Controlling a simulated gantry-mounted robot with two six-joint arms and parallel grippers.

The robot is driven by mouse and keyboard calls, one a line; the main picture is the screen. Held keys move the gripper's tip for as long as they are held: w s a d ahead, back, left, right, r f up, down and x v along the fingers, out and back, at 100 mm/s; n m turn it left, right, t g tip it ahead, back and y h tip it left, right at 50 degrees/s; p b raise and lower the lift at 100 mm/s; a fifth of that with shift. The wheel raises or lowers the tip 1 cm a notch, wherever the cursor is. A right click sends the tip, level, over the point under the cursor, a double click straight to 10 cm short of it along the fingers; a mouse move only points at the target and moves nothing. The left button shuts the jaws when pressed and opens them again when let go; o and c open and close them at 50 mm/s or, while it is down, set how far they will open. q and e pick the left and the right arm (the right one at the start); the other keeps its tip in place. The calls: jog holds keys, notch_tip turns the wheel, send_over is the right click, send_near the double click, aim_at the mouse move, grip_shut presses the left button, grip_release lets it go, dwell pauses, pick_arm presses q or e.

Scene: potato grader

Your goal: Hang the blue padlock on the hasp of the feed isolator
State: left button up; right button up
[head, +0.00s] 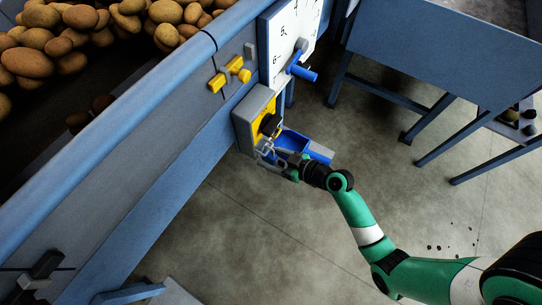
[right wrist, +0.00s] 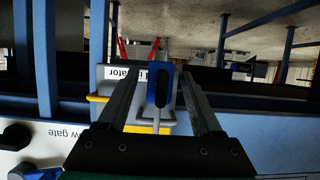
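The feed isolator (head: 243,122) is a grey box with a yellow plate and black knob on the machine's side. In the right wrist view its white label (right wrist: 134,75) appears upside down. The blue padlock (right wrist: 151,88), with a dark middle and a grey shackle, is between the fingers of my right gripper (right wrist: 162,70). Gaps show on both sides of it, so the fingers look open around it. In the head view the right gripper (head: 273,158) is close in front of the isolator. The hasp and its contact with the shackle are not clear. My left gripper is not in view.
A blue tray (head: 293,141) is just beside the isolator and my right gripper. Above it are a white dial (head: 280,40) with a blue handle (head: 305,73) and yellow fittings (head: 237,70). A blue bench (head: 440,55) stands at right. The floor below is mostly clear.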

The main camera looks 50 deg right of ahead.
jog(key=p+v, duration=0.3)
jog(key=v, duration=0.5)
jog(key=shift+r, duration=0.1)
jog(key=p+v, duration=0.3)
jog(key=p, duration=0.2)
jog(key=shift+s, duration=0.3)
